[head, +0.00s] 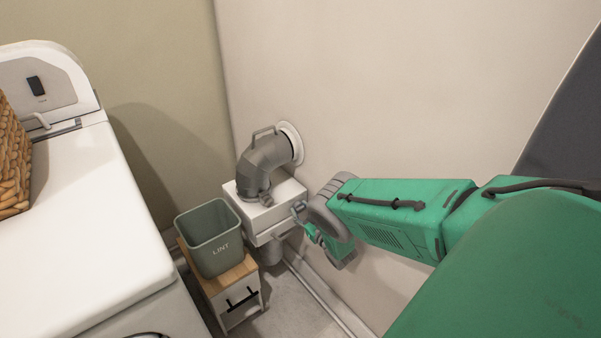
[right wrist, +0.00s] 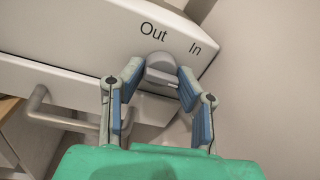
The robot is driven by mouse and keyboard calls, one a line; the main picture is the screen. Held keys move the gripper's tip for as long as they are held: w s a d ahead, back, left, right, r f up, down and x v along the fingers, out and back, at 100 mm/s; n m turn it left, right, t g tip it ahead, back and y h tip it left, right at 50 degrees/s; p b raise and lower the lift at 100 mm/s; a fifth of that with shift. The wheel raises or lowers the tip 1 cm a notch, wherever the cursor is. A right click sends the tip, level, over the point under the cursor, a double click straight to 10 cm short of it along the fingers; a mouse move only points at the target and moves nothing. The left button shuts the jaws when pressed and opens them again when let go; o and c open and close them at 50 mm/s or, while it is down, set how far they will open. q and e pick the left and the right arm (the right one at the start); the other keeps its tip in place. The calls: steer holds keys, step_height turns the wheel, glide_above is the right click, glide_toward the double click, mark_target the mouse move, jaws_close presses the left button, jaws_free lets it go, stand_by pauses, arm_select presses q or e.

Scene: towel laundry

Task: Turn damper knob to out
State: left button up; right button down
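The damper knob (right wrist: 162,68) is a small grey round knob on the front face of a white damper box (head: 276,215). The printed words "Out" and "In" stand above it in the right wrist view, with "Out" left and "In" right. I cannot tell exactly which way the knob points. My right gripper (right wrist: 161,80) has its two fingertips against the knob's left and right sides. In the head view the same gripper (head: 302,217) is at the box's right side, and the knob is mostly hidden. My left gripper is in neither view.
A grey duct elbow (head: 262,163) rises from the box to a round wall port. A grey handle bar (right wrist: 62,120) is below the knob. A green lint bin (head: 210,240) stands on a small wooden-topped cabinet. A white washer-like machine (head: 80,220) with a wicker basket is left.

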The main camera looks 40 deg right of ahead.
steer(key=shift+s+a+f+n+b, duration=0.2)
steer(key=shift+f+n+b, duration=0.25)
steer(key=shift+b, duration=0.35)
steer(key=shift+w+d+r+n+b, duration=0.1)
steer(key=shift+r+n+b, duration=0.15)
steer(key=shift+r+b, duration=0.1)
steer(key=c, duration=1.3)
jaws_free()
steer(key=shift+o, duration=0.5)
steer(key=s+a, duration=0.2)
steer(key=s, duration=0.9)
steer(key=shift+s, duration=0.35)
